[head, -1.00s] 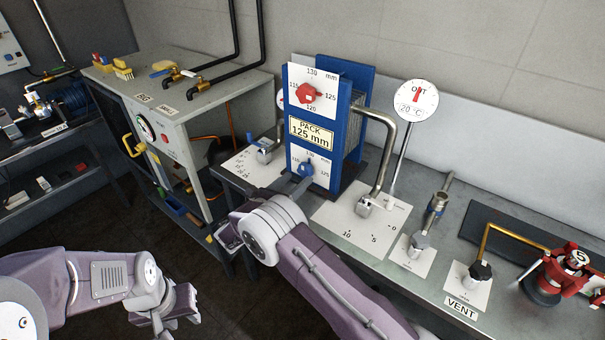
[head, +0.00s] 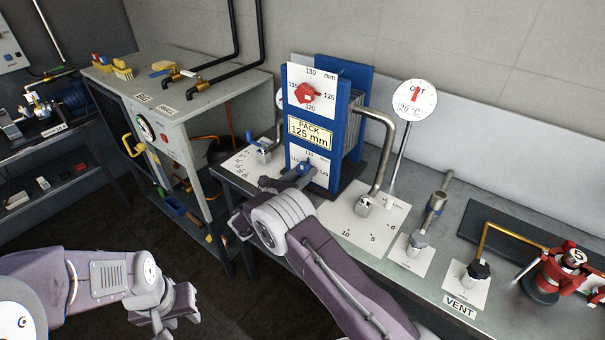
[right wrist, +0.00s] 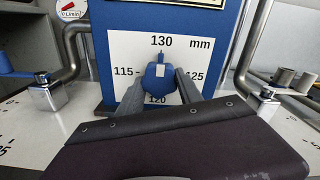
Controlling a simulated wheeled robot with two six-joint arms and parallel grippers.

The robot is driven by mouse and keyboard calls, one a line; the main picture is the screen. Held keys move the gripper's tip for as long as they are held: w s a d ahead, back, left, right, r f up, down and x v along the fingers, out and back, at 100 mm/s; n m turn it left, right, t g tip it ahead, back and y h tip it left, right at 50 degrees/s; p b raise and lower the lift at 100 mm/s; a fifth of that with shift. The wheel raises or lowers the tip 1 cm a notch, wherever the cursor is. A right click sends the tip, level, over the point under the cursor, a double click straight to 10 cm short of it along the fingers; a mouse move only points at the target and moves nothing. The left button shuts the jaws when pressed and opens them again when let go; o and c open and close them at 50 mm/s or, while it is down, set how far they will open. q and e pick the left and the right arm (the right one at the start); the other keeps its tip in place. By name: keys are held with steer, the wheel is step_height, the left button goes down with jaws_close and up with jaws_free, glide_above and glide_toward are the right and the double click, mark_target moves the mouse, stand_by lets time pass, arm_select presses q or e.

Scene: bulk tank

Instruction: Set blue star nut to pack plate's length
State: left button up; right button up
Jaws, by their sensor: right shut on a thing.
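The blue star nut (right wrist: 160,76) is on the lower white dial (right wrist: 203,45) of the blue plate pack, marked 115, 120, 125 and 130 mm. In the right wrist view its small tip points up towards 130. My right gripper (right wrist: 160,86) is shut on the nut, one finger on each side. In the head view the right gripper (head: 291,179) partly hides the nut (head: 305,168) and dial. The pack plate (head: 310,133) reads "PACK 125 mm". My left gripper (head: 180,308) hangs low at the left, away from the pack; its jaw opening is unclear.
A red star nut (head: 308,92) sits on the upper dial. Bent metal pipes with valves (head: 366,204) stand on both sides of the pack. A round gauge (head: 415,99) stands behind. A vent valve (head: 479,269) and red fitting (head: 566,270) are further right on the bench.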

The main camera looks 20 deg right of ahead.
steer(key=m+b, duration=0.4)
steer(key=shift+f+m, duration=0.25)
steer(key=shift+m, duration=0.15)
steer(key=m+b, duration=0.5)
steer(key=b, duration=0.1)
steer(key=m+b, duration=0.5)
steer(key=b, duration=0.1)
steer(key=shift+w+a+b, duration=0.15)
steer(key=shift+w+b, duration=0.05)
steer(key=shift+b, duration=0.15)
steer(key=shift+r+m+b, duration=0.2)
steer(key=shift+m+b, duration=0.55)
steer(key=shift+r+m+b, duration=0.15)
steer(key=shift+m+b, duration=0.55)
steer(key=shift+m, duration=0.05)
steer(key=o, duration=1.4)
steer(key=shift+c, duration=0.2)
steer(key=shift+a, duration=0.1)
